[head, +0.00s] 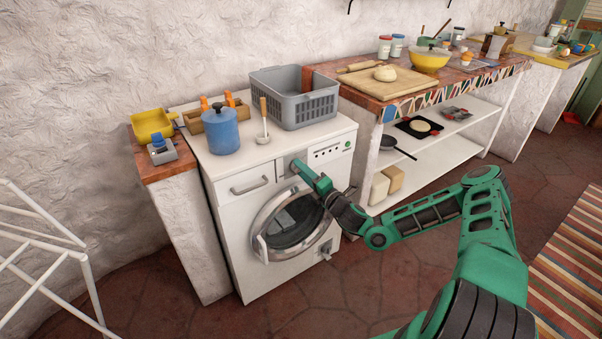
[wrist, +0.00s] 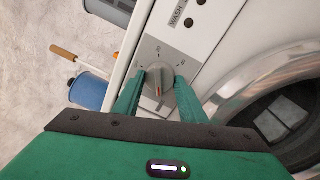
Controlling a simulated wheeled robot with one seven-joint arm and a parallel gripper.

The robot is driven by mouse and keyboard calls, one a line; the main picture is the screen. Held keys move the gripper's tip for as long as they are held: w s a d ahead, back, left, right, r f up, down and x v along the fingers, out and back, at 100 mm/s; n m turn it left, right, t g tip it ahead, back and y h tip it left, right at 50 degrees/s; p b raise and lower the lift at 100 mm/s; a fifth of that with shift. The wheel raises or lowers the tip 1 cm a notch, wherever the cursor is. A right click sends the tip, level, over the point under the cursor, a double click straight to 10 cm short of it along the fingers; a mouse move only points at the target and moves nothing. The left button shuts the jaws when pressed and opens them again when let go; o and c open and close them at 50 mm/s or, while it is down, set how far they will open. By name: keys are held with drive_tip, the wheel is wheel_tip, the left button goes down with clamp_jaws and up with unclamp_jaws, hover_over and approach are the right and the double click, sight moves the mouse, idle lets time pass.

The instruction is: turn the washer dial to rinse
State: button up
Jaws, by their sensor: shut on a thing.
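The white washer (head: 240,215) stands under the counter items, with its round door (head: 290,222) below the control panel. In the wrist view the grey washer dial (wrist: 158,80) sits on a light grey plate, with an orange mark on its face toward the lower side of the picture. Small marks ring the dial, too small to read, so I cannot tell which is rinse. My gripper (head: 299,167) reaches the washer's upper front. In the wrist view my gripper (wrist: 158,77) has one finger on each side of the dial, closed on it. The gripper hides the dial in the head view.
A white drying rack (head: 45,255) stands at left. The tiled floor in front is clear.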

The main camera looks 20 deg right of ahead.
drive_tip(key=shift+d+f, duration=0.2)
drive_tip(key=shift+d, duration=0.05)
drive_tip(key=o, duration=1.1)
drive_tip(key=shift+c, duration=0.2)
drive_tip(key=shift+a, duration=0.1)
drive_tip(key=shift+r, duration=0.1)
drive_tip(key=v, duration=1)
drive_tip(key=shift+s, duration=0.3)
